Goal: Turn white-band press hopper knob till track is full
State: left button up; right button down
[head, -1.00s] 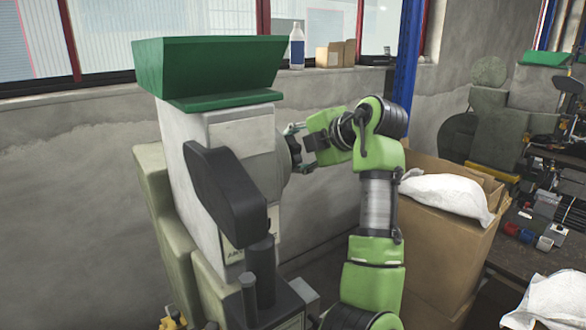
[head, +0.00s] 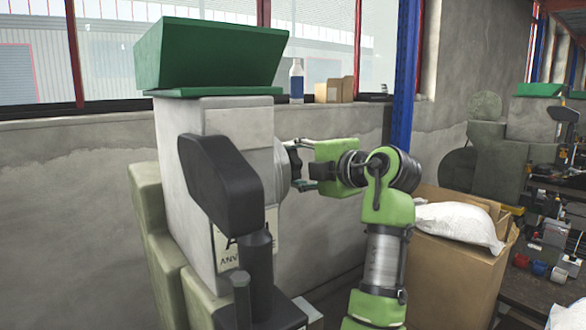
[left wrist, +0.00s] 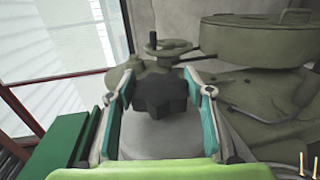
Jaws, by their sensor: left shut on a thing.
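A pale grey press (head: 190,130) with a green hopper (head: 210,55) on top stands at centre left. Its dark lobed knob (head: 293,160) sits on a round pale boss on the press's right side. My left gripper (head: 303,165) reaches it from the right and is shut around the knob. In the left wrist view the knob (left wrist: 160,92) lies between the two teal-padded fingers of the left gripper (left wrist: 162,100). The hopper also shows there at lower left (left wrist: 60,145). I cannot make out a white band or the track's fill. My right gripper is not in view.
A cardboard box (head: 440,255) with a white sack (head: 458,222) stands right of my arm. A blue post (head: 402,75) rises behind. A bottle (head: 296,80) and small boxes (head: 335,90) stand on the sill. Another press (head: 510,140) stands at far right.

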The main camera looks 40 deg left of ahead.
pick_arm(q)
jog(key=o, duration=1.1)
jog(key=shift+o, duration=0.2)
jog(key=shift+d, duration=0.1)
jog(key=v, duration=0.7)
jog(key=shift+d, duration=0.2)
